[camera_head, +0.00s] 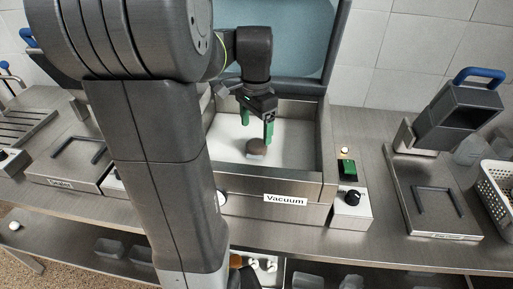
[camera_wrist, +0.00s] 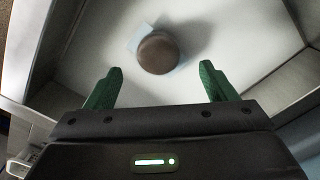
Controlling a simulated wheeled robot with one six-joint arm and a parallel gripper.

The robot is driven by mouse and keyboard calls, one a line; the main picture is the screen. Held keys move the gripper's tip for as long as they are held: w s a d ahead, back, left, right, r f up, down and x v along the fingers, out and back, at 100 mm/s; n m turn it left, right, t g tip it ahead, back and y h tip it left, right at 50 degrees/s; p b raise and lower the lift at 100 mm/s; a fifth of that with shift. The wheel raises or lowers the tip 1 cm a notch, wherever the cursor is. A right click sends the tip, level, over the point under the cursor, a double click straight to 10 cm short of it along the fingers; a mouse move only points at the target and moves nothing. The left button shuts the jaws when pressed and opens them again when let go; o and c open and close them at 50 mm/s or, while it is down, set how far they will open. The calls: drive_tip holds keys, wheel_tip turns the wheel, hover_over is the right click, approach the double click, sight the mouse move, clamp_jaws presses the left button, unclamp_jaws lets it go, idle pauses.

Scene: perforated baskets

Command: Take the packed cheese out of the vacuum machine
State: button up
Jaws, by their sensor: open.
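The vacuum machine (camera_head: 258,184) stands on the counter with its lid (camera_head: 285,40) raised and a "Vacuum" label on its front. The packed cheese (camera_head: 256,147), a round brown piece with a pale wrapper edge, lies on the white chamber floor; it also shows in the wrist view (camera_wrist: 158,53). My gripper (camera_head: 257,131) is inside the chamber above the floor. Its green fingers are open and empty, and in the wrist view (camera_wrist: 160,88) the cheese lies beyond the fingertips, roughly centred between them. I see no contact with the cheese.
The chamber walls surround my gripper closely. A device with a blue handle (camera_head: 437,195) and a perforated white basket (camera_head: 497,185) stand farther right. My arm hides part of the left side.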

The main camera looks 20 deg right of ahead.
sight(256, 143)
wheel_tip(256, 143, down, 5)
drive_tip(key=shift+s+f, duration=0.1)
drive_tip(key=shift+f, duration=0.05)
drive_tip(key=c, duration=1.1)
